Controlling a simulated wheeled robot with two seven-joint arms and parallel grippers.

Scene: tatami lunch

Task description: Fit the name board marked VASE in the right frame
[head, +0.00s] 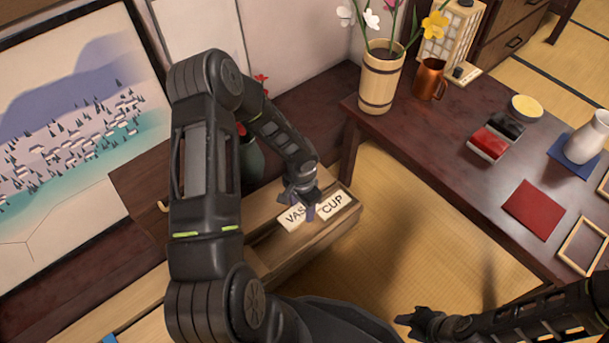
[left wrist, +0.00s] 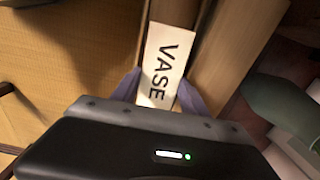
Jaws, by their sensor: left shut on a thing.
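The pale name board marked VASE (head: 291,217) lies at the wooden box or rack, partly covered by my left gripper (head: 307,205) in the head view. In the left wrist view the VASE board (left wrist: 166,62) stands between the fingertips of my left gripper (left wrist: 176,92), which is shut on it. A second board marked CUP (head: 337,202) lies just right of it. On the dark table, one wooden frame (head: 583,246) shows at the right edge, and part of another frame (head: 604,184) is cut off above it. My right gripper (head: 412,321) appears open and empty at the bottom.
The dark table (head: 450,160) holds a white vase (head: 588,138) on a blue mat (head: 571,163), a red mat (head: 534,209), a copper mug (head: 430,79) and a wooden flower bucket (head: 379,82). Tatami floor (head: 400,230) lies open between the wooden box (head: 325,240) and table.

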